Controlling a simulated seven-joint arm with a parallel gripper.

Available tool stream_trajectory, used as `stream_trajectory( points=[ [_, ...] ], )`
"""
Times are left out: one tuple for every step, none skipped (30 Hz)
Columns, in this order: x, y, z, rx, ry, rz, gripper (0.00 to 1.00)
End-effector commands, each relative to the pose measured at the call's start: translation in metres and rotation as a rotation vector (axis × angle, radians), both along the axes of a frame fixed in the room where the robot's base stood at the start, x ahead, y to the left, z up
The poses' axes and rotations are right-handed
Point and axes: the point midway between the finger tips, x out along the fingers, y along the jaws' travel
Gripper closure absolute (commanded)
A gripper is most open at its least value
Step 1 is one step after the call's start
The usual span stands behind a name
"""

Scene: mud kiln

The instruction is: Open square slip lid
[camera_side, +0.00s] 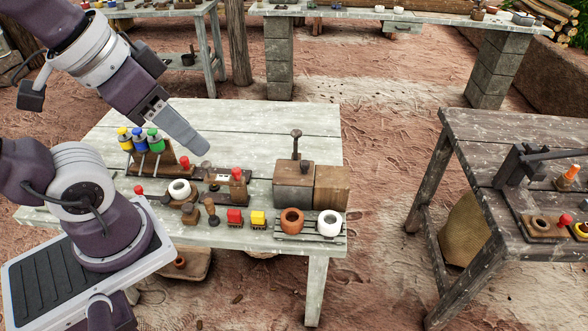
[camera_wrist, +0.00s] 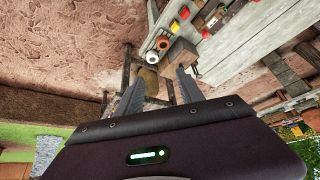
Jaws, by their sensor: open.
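The square box (camera_side: 293,187) is grey and stands upright near the right end of the pale table. Its lid (camera_side: 294,170) appears seated on top, with a dark upright knob (camera_side: 296,143) rising from it. A plain brown wooden block (camera_side: 332,188) stands against its right side. My gripper (camera_side: 199,146) is above the table, left of the box and higher than it, touching nothing. In the wrist view its two fingers (camera_wrist: 158,90) are apart with nothing held. A blocky shape (camera_wrist: 182,50) beyond the fingers may be the box or the block; I cannot tell which.
The table behind the box is clear.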

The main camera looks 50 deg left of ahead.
Motion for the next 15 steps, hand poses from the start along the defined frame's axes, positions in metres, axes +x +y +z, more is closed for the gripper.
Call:
stream_trajectory(
  points=[
    [0.008,0.001,0.003,-0.006,0.015,0.013,0.55],
    [0.017,0.001,0.005,-0.013,0.030,0.026,0.55],
    [0.033,0.003,0.008,-0.024,0.057,0.051,0.55],
    [0.049,0.005,0.010,-0.033,0.082,0.075,0.55],
    [0.067,0.007,0.010,-0.044,0.108,0.101,0.55],
    [0.094,0.011,0.008,-0.059,0.144,0.142,0.55],
    [0.114,0.014,0.003,-0.070,0.171,0.173,0.55],
    [0.134,0.018,-0.003,-0.080,0.198,0.203,0.55],
    [0.159,0.024,-0.015,-0.091,0.234,0.245,0.55],
    [0.179,0.028,-0.026,-0.100,0.260,0.278,0.55],
    [0.197,0.033,-0.039,-0.108,0.286,0.309,0.55],
    [0.220,0.040,-0.059,-0.115,0.319,0.348,0.55],
    [0.235,0.045,-0.076,-0.120,0.343,0.378,0.55],
    [0.248,0.050,-0.092,-0.124,0.365,0.404,0.55],
    [0.262,0.056,-0.114,-0.127,0.392,0.439,0.55]
  ],
)
